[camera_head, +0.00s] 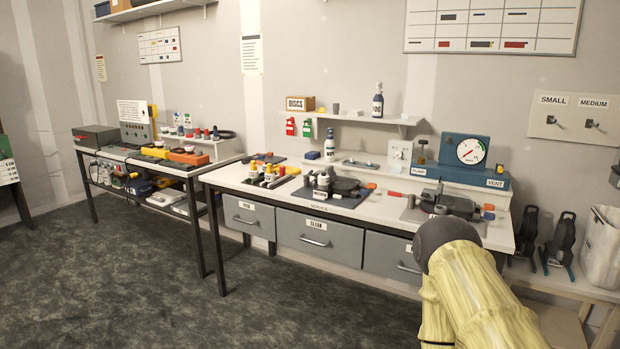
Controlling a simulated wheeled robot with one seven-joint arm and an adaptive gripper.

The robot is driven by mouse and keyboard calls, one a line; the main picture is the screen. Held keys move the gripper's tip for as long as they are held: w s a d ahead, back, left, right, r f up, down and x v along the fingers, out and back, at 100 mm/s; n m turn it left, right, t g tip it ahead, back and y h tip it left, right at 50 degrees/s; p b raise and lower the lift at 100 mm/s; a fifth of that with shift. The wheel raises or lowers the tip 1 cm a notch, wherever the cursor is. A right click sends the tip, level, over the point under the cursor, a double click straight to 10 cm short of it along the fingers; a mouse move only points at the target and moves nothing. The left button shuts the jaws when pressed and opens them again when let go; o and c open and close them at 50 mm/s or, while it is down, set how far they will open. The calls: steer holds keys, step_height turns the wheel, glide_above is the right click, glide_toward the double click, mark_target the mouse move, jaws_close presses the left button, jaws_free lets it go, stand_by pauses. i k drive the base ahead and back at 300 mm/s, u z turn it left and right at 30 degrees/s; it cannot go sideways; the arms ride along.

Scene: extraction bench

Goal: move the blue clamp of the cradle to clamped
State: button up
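A dark grey fixture (455,206) sits on a grey plate at the right end of the white bench, with a red-tipped lever (395,195) on its left and orange tips on its right. It may be the cradle, but I cannot tell. A second dark device (346,185) with an orange tip stands on a dark mat near the bench middle. I cannot make out a blue clamp or its position on either one. My gripper does not show.
The white bench (235,178) has grey drawers below. Behind the fixture stands a blue pump and vent unit with a gauge (470,151). Bottles stand on the shelf (370,118) and bench. Black stands (560,243) and a white bin (603,248) are at right. The floor at left is clear.

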mark_target(306, 177)
steer(key=z, duration=0.6)
steer(key=i, duration=0.6)
steer(key=z, duration=0.5)
steer(key=i, duration=0.9)
steer(key=u, duration=0.95)
steer(key=i, duration=0.7)
steer(key=u, duration=0.8)
